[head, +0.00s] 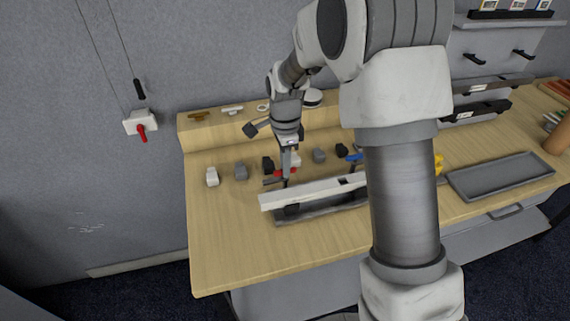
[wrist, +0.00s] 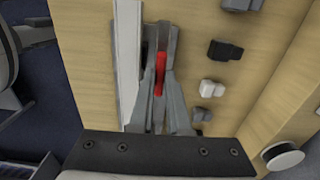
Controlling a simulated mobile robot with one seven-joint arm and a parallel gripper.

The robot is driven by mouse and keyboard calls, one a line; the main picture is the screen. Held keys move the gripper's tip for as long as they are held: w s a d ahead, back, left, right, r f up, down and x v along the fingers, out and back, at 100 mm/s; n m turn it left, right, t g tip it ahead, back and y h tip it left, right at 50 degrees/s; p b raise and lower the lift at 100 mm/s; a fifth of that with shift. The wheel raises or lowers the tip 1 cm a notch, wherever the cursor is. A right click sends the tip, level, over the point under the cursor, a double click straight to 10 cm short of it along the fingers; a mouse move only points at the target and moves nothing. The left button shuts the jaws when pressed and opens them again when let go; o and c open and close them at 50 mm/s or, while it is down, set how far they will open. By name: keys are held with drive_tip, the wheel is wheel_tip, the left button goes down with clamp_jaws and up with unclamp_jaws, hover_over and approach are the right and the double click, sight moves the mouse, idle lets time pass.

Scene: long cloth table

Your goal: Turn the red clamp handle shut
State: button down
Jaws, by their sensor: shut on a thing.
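The red clamp handle (head: 279,173) is at the left end of a long fixture with a white bar (head: 310,192) on the wooden table. In the wrist view the red handle (wrist: 160,75) stands between the two grey fingers of my gripper (wrist: 159,84), which is shut on it. In the head view my gripper (head: 287,176) reaches down to it from above and hides part of it. The white bar (wrist: 127,60) runs beside the fingers in the wrist view. The clamp's base is mostly hidden.
A blue handle (head: 355,157) and a yellow part (head: 438,164) show farther right along the fixture, partly behind my arm. Several small white, grey and black blocks (head: 240,172) stand behind the bar. A grey tray (head: 500,177) lies at the right. The table's front left is clear.

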drive_tip(key=shift+n, duration=0.4)
drive_tip(key=n, duration=0.3)
drive_tip(key=shift+n, duration=0.4)
drive_tip(key=n, duration=0.4)
drive_tip(key=shift+n, duration=0.3)
drive_tip(key=n, duration=0.8)
drive_tip(key=shift+n, duration=0.5)
drive_tip(key=c, duration=0.9)
unclamp_jaws()
